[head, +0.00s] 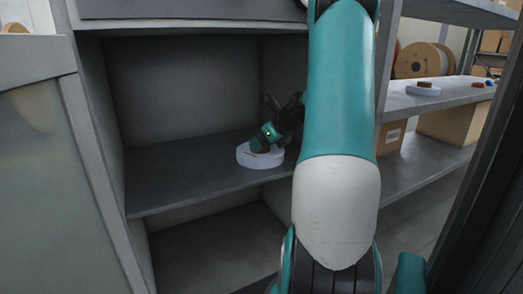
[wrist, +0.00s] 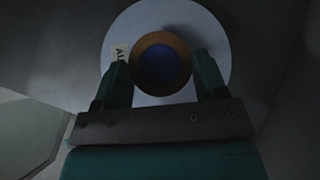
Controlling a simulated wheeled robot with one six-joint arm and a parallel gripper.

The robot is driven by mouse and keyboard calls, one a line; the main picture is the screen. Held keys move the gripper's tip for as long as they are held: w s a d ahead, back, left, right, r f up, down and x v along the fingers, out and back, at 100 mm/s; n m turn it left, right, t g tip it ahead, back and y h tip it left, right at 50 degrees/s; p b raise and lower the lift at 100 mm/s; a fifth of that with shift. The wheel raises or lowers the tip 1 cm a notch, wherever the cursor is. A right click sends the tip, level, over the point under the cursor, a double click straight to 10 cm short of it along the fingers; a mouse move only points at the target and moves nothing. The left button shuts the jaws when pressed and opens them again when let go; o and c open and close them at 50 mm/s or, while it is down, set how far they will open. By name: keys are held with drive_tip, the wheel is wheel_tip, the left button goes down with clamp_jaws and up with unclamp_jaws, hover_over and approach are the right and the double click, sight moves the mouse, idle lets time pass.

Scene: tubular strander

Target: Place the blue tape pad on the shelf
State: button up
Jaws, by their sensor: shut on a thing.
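The blue tape pad shows as a white round disc (head: 260,158) in the head view, at the shelf of the grey cabinet. In the wrist view it is a pale disc (wrist: 222,37) with a brown ring around a dark blue centre and a small printed label at its left. My gripper (head: 272,135) reaches down onto it from above; its fingers (wrist: 162,66) are shut on the raised brown core. The disc looks level and at or just above the grey shelf (head: 175,182); I cannot tell if it touches. My arm hides the shelf's right part.
The cabinet's side wall (head: 100,130) bounds the shelf at left. The shelf's left part is bare, and a lower compartment (head: 215,250) looks empty.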

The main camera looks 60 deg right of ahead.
drive_tip(key=shift+r, duration=0.1)
drive_tip(key=o, duration=1.2)
drive_tip(key=shift+c, duration=0.2)
drive_tip(key=p+v, duration=0.5)
drive_tip(key=v, duration=0.6)
drive_tip(key=w+a+r+n+g+y, duration=0.1)
drive_tip(key=w+a+n+y, duration=0.15)
drive_tip(key=a+n, duration=0.5)
drive_tip(key=w+a+n+g+y, duration=0.1)
drive_tip(key=w+a+n, duration=0.35)
drive_tip(key=a, duration=0.55)
drive_tip(key=w+a+r+n+g+y, duration=0.1)
drive_tip(key=w+a+n+y, duration=0.15)
drive_tip(key=a+n, duration=0.5)
drive_tip(key=s+a+n+g, duration=0.3)
drive_tip(key=s+a+n, duration=0.4)
drive_tip(key=a+n, duration=0.5)
drive_tip(key=s+a+n+g, duration=0.2)
drive_tip(key=s+a+n, duration=0.6)
drive_tip(key=a+n, duration=0.5)
drive_tip(key=shift+g+p, duration=0.4)
